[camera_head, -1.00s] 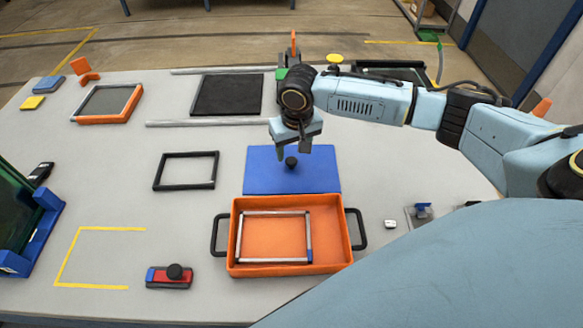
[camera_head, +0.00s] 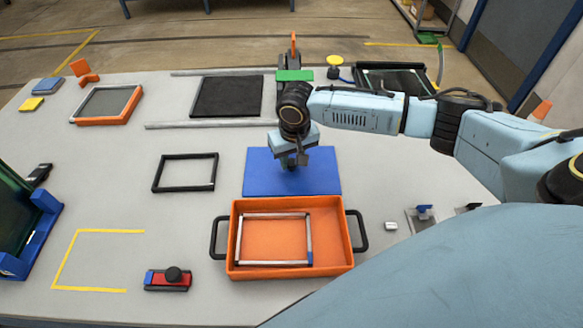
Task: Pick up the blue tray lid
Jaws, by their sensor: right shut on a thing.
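The blue tray lid (camera_head: 265,177) is a flat blue panel on the table, just behind the orange tray (camera_head: 236,267). The lid has a small black knob near its middle, now hidden by my right gripper. My right gripper (camera_head: 291,163) points down over the lid's middle and is shut on the lid's knob. The lid appears to lie flat on the table. The orange tray has black side handles and holds a light rectangular frame (camera_head: 275,263). My left gripper is not in view.
A black frame (camera_head: 184,187) lies left of the lid. A red and blue block with a black knob (camera_head: 167,279) sits at the front. A dark mat (camera_head: 227,96) lies behind, and a small white object (camera_head: 391,226) lies right of the tray. The table right of the lid is clear.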

